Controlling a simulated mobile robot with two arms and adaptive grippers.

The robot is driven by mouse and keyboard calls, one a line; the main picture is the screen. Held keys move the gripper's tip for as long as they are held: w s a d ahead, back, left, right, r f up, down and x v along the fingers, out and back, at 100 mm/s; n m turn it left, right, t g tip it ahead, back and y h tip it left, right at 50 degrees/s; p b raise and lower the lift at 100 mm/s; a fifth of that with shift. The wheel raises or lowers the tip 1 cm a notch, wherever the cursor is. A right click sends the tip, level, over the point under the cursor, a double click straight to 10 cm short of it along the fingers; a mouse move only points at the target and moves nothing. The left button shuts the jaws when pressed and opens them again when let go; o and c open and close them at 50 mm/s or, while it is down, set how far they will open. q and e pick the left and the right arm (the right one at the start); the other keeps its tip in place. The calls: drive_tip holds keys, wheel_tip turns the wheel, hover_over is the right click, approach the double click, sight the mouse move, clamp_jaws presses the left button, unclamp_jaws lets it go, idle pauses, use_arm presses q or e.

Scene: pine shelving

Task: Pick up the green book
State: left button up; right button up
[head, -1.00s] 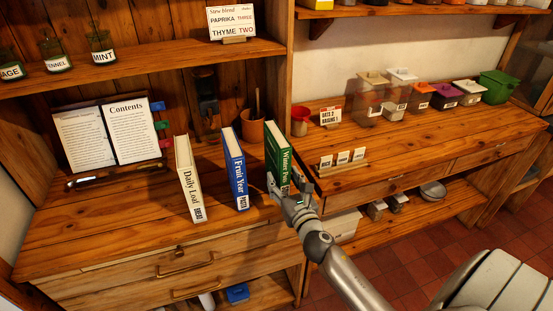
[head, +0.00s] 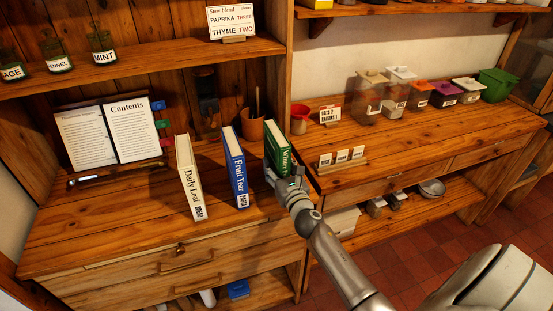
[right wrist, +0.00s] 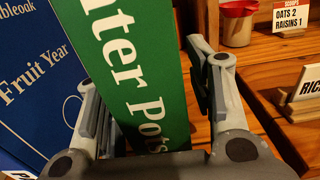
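The green book (head: 276,146) stands upright with its spine facing me, at the right end of a row of three books on the wooden counter. My right gripper (head: 285,175) is at the lower part of its spine and covers part of the title. In the right wrist view, the green book (right wrist: 133,65) stands between the two fingers of the right gripper (right wrist: 150,95). A narrow gap shows between the book and the right-hand finger, so the gripper looks open around it. The left gripper is not in view.
The blue book (head: 236,165) stands close on the left, with the cream book (head: 189,175) beyond it. A brown pot (head: 252,127) stands behind.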

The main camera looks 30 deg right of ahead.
clamp_jaws()
drive_tip(key=shift+r, duration=0.1)
